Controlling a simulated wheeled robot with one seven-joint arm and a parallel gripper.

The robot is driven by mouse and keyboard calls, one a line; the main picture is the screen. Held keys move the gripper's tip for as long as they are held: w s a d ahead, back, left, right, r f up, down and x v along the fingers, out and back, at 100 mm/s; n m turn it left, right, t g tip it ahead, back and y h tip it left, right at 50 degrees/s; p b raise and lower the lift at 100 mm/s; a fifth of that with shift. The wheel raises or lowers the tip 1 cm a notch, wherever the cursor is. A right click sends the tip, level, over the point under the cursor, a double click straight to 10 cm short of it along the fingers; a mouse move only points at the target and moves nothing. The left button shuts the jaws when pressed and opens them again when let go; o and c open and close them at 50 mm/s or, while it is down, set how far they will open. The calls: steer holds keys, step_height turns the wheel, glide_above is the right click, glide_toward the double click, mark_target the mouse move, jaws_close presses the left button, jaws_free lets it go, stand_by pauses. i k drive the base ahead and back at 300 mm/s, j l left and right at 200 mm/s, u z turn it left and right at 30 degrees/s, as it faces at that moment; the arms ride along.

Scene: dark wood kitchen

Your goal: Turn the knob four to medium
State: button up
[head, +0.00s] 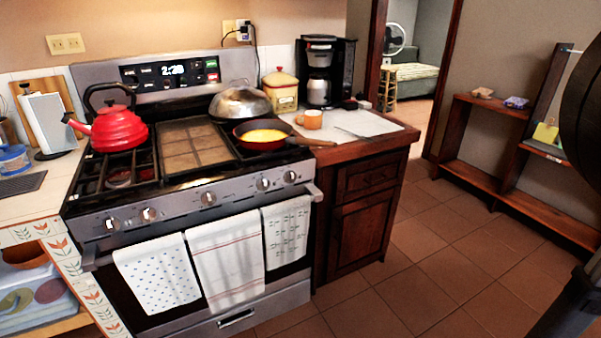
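The stove (190,215) has a silver front panel with a row of several round knobs. Counting from the left, knob four (263,184) is right of the middle knob (208,198), near the right-end knob (289,177). Two more knobs sit at the left, one (113,224) outermost and one (148,214) beside it. The knobs' pointer settings are too small to read. My gripper is not in view; dark parts at the right edge look like my arm, and nothing touches the knobs.
Towels (225,262) hang on the oven handle below the knobs. A red kettle (118,130) and a pan (264,134) stand on the stove, the pan's handle reaching right over the counter. A dark cabinet (362,205) adjoins at right. The tiled floor (430,265) is clear to the right.

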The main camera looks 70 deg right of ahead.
mark_target(290, 177)
steer(key=i+l+z, duration=0.5)
steer(key=l, duration=0.2)
steer(key=i+l+z, duration=0.45)
steer(key=k+l+u, duration=0.1)
steer(key=k+u, duration=0.15)
steer(key=u, duration=0.15)
steer(key=k+u, duration=0.35)
steer(key=k+j+u, duration=0.1)
steer(key=u, duration=0.3)
steer(key=k, duration=0.1)
